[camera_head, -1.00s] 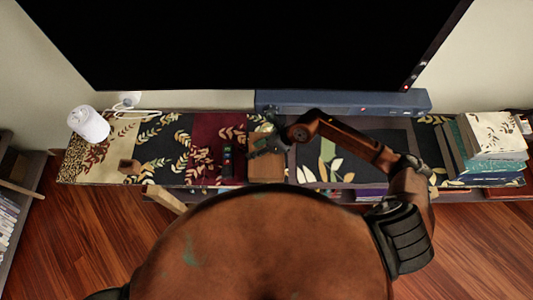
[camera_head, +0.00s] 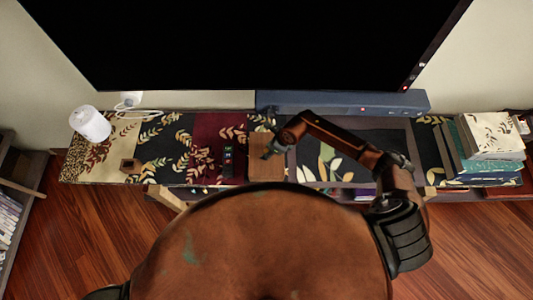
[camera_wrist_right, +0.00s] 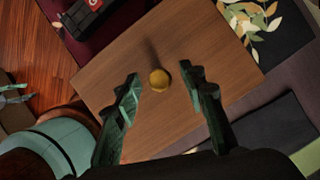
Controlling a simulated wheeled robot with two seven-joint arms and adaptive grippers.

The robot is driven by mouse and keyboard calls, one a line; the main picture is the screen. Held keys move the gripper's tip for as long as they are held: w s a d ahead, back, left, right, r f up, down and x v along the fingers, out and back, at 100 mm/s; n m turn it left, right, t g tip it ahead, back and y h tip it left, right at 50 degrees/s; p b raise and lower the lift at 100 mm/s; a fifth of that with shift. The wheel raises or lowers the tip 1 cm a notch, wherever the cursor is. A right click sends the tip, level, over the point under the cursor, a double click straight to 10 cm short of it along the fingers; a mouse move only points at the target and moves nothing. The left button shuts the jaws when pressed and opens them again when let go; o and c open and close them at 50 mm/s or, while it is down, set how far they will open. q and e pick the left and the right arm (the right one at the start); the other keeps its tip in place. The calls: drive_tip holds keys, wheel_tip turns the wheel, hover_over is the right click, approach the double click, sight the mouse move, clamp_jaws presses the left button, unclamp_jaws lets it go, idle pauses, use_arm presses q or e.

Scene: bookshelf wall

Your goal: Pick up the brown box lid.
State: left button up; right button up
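The brown box lid (camera_head: 266,170) lies on the patterned shelf top, near the middle in the head view. In the right wrist view the lid (camera_wrist_right: 190,50) is a flat brown wooden board with a round brass-coloured knob (camera_wrist_right: 159,79) at its middle. My right gripper (camera_head: 268,152) is over the lid in the head view. In the right wrist view its two green fingers (camera_wrist_right: 158,82) are open, one on each side of the knob with gaps between. I cannot tell how high the fingertips are above the lid.
A dark remote (camera_head: 228,161) lies just left of the lid. A small brown box (camera_head: 130,165) and a white cylinder (camera_head: 90,124) are farther left. Stacked books (camera_head: 490,145) stand at the right. A blue-grey bar (camera_head: 340,102) and a large black screen (camera_head: 250,45) are behind.

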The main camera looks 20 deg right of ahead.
clamp_jaws()
idle(0.4)
